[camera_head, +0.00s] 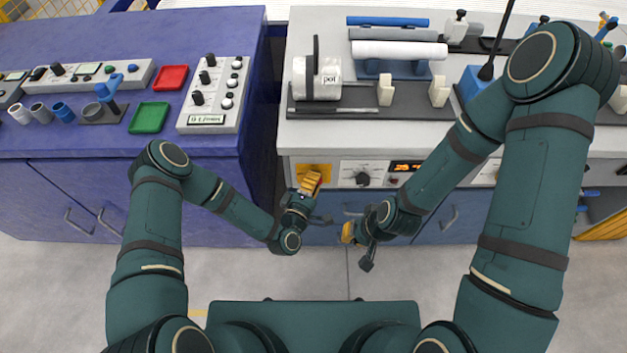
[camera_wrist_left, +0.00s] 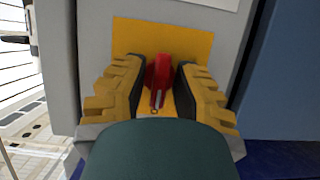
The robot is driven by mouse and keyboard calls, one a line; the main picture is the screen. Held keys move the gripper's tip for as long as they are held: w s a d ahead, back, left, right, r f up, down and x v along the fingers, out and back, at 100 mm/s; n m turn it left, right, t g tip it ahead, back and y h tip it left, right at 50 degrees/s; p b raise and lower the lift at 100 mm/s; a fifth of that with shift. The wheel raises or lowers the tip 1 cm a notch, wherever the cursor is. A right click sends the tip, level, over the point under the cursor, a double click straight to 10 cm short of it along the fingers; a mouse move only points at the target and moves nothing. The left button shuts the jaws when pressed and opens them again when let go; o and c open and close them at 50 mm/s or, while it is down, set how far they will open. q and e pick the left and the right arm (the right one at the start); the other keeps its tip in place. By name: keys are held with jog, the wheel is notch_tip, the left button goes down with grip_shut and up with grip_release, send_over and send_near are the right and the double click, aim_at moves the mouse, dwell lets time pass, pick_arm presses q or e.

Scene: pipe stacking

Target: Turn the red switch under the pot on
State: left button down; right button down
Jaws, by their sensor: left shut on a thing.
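The red switch (camera_wrist_left: 157,75) sits on a yellow plate (camera_wrist_left: 205,42) on the grey front panel, below the pot. In the left wrist view its grip stands roughly upright in the picture, with a pale mark at its lower end. My left gripper (camera_head: 311,184) is shut on the switch, one finger at each side. In the head view the gripper covers most of the switch, and part of the yellow plate (camera_head: 302,168) shows.
A black knob (camera_head: 362,179) and a lit display (camera_head: 406,166) are to the right of the switch on the same panel. A blue bench (camera_head: 60,185) with coloured trays and a knob box stands left. Pipes (camera_head: 398,50) lie on the grey bench. The floor in front is clear.

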pick_arm(q)
jog(key=shift+w+r, duration=0.1)
jog(key=m+p, duration=0.1)
jog(key=m, duration=0.1)
jog(key=m+g+y+p, duration=0.1)
jog(key=m+p, duration=0.1)
jog(key=shift+d+r+m+g+y, duration=0.1)
jog(key=shift+r+m+g+y, duration=0.05)
jog(key=shift+m+g+y, duration=0.2)
jog(key=m+g+y+p, duration=0.1)
jog(key=m+y+p, duration=0.1)
jog(key=m+p, duration=0.1)
jog(key=shift+m+p, duration=0.4)
jog(key=shift+m, duration=0.45)
jog(key=shift+m+y+p, duration=0.5)
jog(key=shift+m+y, duration=0.45)
jog(key=shift+m, duration=0.25)
jog(key=shift+m+y, duration=0.7)
jog(key=shift+m, duration=0.1)
jog(key=c, duration=1)
grip_release()
jog(key=shift+w+f, duration=0.1)
jog(key=shift+f, duration=0.1)
